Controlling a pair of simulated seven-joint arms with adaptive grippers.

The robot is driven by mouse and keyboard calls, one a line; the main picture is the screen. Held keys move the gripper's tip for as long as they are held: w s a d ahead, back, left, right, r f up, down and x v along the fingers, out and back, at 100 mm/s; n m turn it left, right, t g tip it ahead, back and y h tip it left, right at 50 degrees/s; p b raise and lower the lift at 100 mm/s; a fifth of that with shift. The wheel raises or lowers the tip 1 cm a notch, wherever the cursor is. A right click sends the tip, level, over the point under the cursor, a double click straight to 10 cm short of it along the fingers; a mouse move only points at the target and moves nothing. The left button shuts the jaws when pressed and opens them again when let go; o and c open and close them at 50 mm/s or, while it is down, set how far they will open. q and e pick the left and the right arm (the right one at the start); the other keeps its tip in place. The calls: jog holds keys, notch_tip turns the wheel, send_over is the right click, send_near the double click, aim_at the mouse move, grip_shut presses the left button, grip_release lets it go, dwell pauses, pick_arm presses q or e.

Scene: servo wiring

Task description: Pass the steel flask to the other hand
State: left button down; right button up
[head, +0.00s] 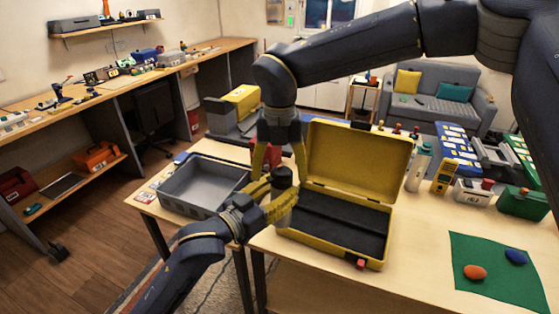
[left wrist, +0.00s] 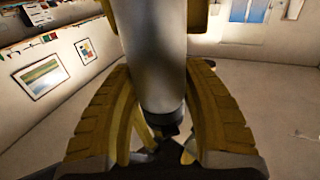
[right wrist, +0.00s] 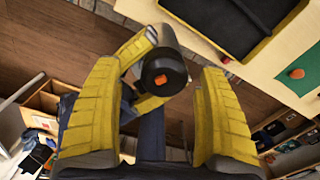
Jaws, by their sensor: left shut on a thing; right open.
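The steel flask is held in my left gripper (head: 268,200), in front of the yellow case. Its dark cap (head: 282,178) shows in the head view, while the fingers hide much of its body. In the left wrist view its grey metal body (left wrist: 158,60) stands between the two yellow fingers. My right gripper (head: 276,158) points down from above, open, with its fingers close to the cap. In the right wrist view the dark end of the flask (right wrist: 163,72), with an orange spot, lies between the spread right fingers. I cannot tell whether they touch it.
An open yellow case (head: 350,165) with dark lining stands right of the grippers. A grey bin (head: 203,188) sits to the left. A green mat (head: 497,270) with an orange and a blue piece lies at the front right. Several boxes line the table's right back.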

jog(key=shift+f, duration=0.35)
jog(key=shift+c, duration=0.2)
jog(key=c, duration=1.5)
pick_arm(q)
jog(key=c, duration=0.6)
grip_release()
jog(key=shift+c, duration=0.2)
